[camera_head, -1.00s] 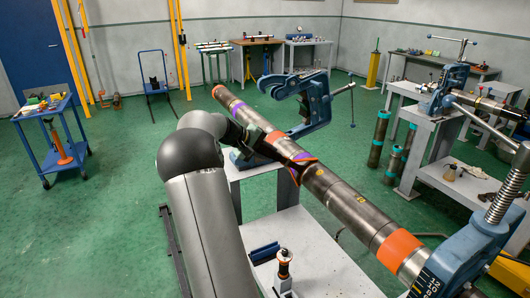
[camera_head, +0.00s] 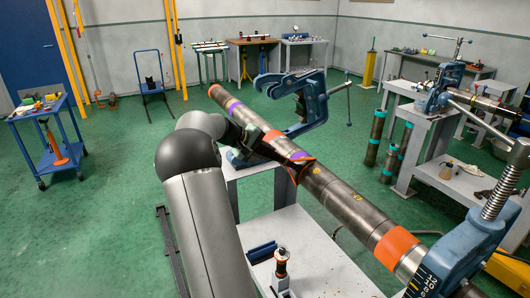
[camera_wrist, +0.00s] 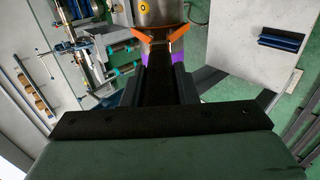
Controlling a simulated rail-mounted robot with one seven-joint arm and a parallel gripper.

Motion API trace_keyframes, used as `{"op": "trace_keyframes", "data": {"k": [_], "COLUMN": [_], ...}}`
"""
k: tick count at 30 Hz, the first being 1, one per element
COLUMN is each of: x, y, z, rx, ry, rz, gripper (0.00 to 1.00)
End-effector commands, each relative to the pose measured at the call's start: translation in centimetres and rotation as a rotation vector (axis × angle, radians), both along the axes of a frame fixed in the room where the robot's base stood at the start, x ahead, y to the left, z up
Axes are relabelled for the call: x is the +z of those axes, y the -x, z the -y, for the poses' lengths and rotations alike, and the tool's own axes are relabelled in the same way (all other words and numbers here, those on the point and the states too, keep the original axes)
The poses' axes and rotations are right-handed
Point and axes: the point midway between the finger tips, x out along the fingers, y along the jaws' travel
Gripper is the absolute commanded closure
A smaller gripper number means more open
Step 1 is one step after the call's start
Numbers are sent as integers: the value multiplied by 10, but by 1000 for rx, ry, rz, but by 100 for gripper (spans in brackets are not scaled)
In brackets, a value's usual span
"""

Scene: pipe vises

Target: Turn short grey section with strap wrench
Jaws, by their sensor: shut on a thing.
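A long grey pipe string (camera_head: 335,195) with orange and purple bands runs diagonally through the head view. A strap wrench with an orange-edged dark strap (camera_head: 302,172) sits around the pipe beside a purple band. In the wrist view its orange strap ends (camera_wrist: 176,32) meet the grey pipe (camera_wrist: 160,14), which bears a yellow mark. My gripper (camera_wrist: 158,80) is shut on the wrench's dark handle (camera_wrist: 158,62), which points at the pipe. In the head view my gripper is dark, by the pipe's left side, and partly hidden by my arm. The short grey section's ends are hard to tell.
A blue vise (camera_head: 308,105) stands open-jawed at the pipe's far part. Another blue vise (camera_head: 452,258) holds the near end. A white bench (camera_head: 325,262) below carries an orange-and-black tool (camera_head: 282,265) and a blue block (camera_head: 262,252). A blue cart (camera_head: 48,125) is at left.

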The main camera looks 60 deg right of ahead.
Motion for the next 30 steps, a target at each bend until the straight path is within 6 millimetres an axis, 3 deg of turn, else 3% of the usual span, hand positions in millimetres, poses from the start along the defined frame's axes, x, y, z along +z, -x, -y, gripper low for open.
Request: {"op": "trace_keyframes", "data": {"k": [30], "x": [-6], "y": [4], "z": [9], "rx": [0], "ry": [2], "rz": [0], "gripper": [100]}}
